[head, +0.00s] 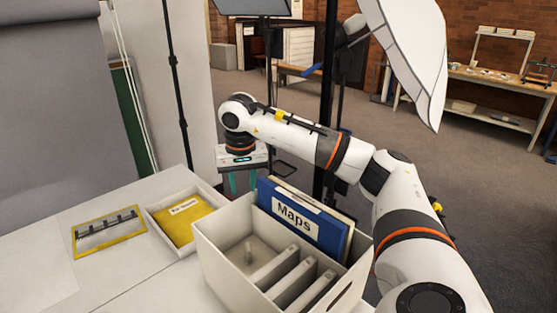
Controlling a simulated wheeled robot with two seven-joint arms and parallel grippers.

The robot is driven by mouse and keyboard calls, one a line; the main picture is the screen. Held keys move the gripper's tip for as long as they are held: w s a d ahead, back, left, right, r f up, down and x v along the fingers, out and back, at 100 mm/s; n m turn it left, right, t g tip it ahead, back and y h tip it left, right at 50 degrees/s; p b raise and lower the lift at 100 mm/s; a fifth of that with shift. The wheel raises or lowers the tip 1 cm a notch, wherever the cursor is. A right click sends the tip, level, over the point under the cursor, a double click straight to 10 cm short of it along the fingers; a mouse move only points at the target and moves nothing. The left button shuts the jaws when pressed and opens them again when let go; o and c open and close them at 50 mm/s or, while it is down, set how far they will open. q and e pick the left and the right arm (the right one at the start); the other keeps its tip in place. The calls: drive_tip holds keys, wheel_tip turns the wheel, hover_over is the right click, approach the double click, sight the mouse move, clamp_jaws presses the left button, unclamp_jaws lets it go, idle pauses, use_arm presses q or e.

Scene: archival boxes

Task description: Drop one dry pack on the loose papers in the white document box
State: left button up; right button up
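The white document box (223,268) stands open on the table at the front. It holds a blue folder marked "Maps" (300,222), pale folders behind it, and several upright pale dividers or slim cases. A small pale, blurry thing (248,252) is on its left floor; I cannot tell whether it is a pack or paper. A shallow white tray (158,228) beside it holds a flat yellow item with a small label (183,220), too small to read. My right gripper (243,184) points down behind the box, fingers apart, with nothing visible between them. My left gripper is out of view.
A yellow-edged picture (109,231) lies flat on the white table (50,212) at left. A grey backdrop (45,110) and light stands rise behind. A black pole (328,90) stands close to my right arm. A workbench (500,87) is far right.

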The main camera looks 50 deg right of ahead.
drive_tip(key=r, duration=0.5)
drive_tip(key=shift+s+a, duration=0.25)
drive_tip(key=shift+s, duration=0.05)
